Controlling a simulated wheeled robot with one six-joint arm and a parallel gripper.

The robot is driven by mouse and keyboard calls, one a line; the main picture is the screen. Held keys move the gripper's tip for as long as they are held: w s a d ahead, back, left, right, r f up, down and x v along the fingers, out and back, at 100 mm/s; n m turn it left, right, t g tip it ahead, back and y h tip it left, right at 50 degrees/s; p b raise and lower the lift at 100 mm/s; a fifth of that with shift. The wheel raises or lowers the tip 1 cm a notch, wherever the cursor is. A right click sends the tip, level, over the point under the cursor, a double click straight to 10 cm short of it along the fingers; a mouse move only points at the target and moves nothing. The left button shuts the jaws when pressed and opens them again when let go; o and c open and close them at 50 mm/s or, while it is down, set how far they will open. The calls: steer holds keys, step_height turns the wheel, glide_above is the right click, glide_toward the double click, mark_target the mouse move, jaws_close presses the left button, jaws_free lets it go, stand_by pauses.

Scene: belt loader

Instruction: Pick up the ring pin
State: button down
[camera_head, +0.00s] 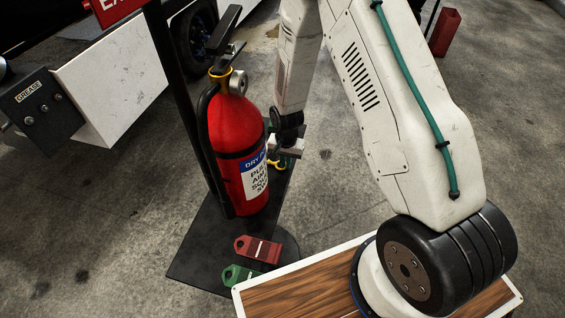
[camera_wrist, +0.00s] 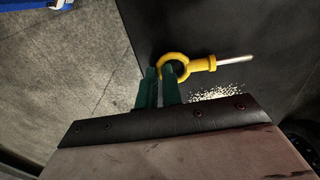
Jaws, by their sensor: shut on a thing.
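The ring pin (camera_wrist: 200,64) is a yellow ring with a short collar and a silver shaft. In the wrist view the ring sits at the green fingertips of my gripper (camera_wrist: 162,75), and the shaft points right. One finger reaches into the ring, and my gripper is shut on the ring's near side. In the head view the yellow ring pin (camera_head: 278,164) shows just below my gripper (camera_head: 284,150), right of the red fire extinguisher (camera_head: 228,130). The pin's shaft is hard to make out there.
The extinguisher stands on a black base plate (camera_head: 205,262) by a dark post. A red tag (camera_head: 258,249) and a green tag (camera_head: 238,275) lie at the plate's front. A white cabinet with a grease panel (camera_head: 42,108) is at left. Concrete floor is open at far left.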

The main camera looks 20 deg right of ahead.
step_height(320, 180, up, 28)
stand_by(0.5)
steer(key=shift+f, duration=0.15)
